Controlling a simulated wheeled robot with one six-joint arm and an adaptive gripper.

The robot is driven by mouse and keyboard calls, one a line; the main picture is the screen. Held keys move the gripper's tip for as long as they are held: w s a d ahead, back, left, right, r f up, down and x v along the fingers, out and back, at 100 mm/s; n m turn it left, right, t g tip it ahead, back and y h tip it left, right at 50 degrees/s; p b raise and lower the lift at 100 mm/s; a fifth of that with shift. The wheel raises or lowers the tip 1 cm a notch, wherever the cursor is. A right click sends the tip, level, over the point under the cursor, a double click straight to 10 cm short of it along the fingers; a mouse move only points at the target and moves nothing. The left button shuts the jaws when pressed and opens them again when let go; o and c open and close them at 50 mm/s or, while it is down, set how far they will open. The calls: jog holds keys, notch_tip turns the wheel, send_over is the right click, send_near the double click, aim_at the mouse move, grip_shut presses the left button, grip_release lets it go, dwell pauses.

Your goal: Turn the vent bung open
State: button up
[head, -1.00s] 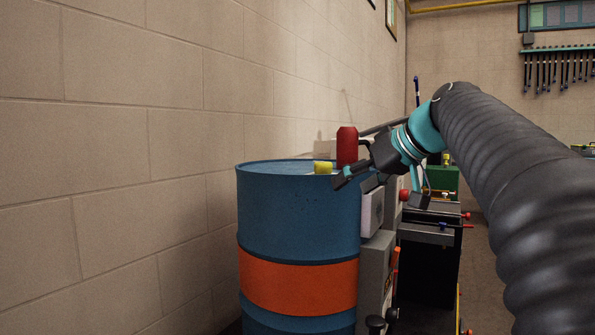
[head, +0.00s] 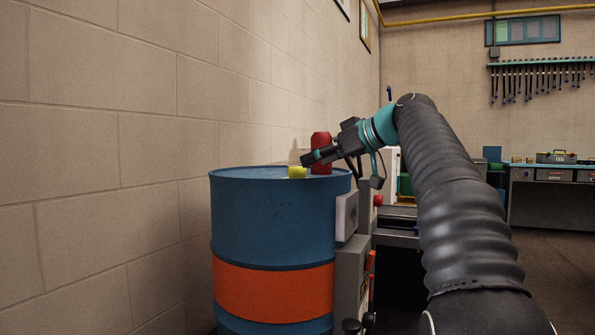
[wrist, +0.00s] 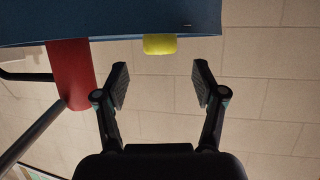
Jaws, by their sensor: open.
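The yellow vent bung (head: 297,172) stands on top of the blue drum (head: 265,222), near the rim. My gripper (head: 304,158) reaches in from the right, just above and beside the bung in the head view. In the wrist view my gripper (wrist: 160,78) is open and empty. There the bung (wrist: 160,44) lies just beyond the fingertips, roughly centred in the gap, and no contact shows. The drum top (wrist: 110,22) fills the upper edge of that view, which looks upside down.
A red cylinder (head: 321,138) stands on the drum close behind my gripper; it also shows beside the left finger in the wrist view (wrist: 70,72). A block wall (head: 100,150) runs along the left. A bench (head: 550,190) with a toolbox stands at the far right.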

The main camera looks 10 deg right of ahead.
aim_at(301, 167)
jog(key=x, duration=0.6)
jog(key=shift+w+a+f, duration=0.15)
jog(key=shift+w, duration=0.1)
jog(key=c, duration=1.2)
